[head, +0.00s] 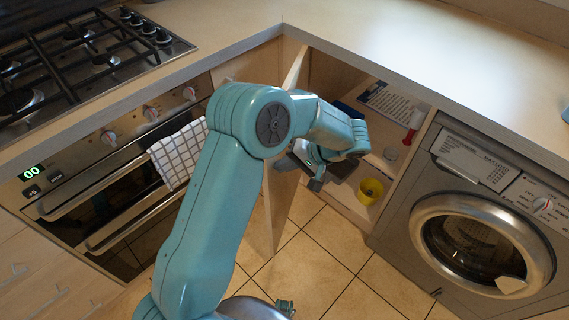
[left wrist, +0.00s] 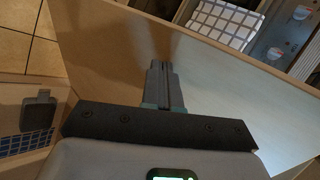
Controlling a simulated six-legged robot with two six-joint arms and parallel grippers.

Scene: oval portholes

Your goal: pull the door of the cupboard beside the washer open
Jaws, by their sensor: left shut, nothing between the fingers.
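The cupboard door (head: 283,205) is a pale wood panel between the oven and the washer. It stands swung well out from the cupboard opening (head: 335,75), whose inside shows. My left gripper (head: 316,184) is on the inner side of the door, in front of the opening; my arm hides part of the door. In the left wrist view the shut, empty fingers (left wrist: 162,70) point at the door's broad inner face (left wrist: 225,105). I cannot tell whether they touch it. My right gripper is not in view.
The washer (head: 480,240) stands right of the cupboard. Inside the cupboard are a yellow cup (head: 371,190) and a red-handled item (head: 411,131). The oven (head: 110,190), with a checked towel (head: 180,154), is beyond the door. Tiled floor (head: 310,255) below is clear.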

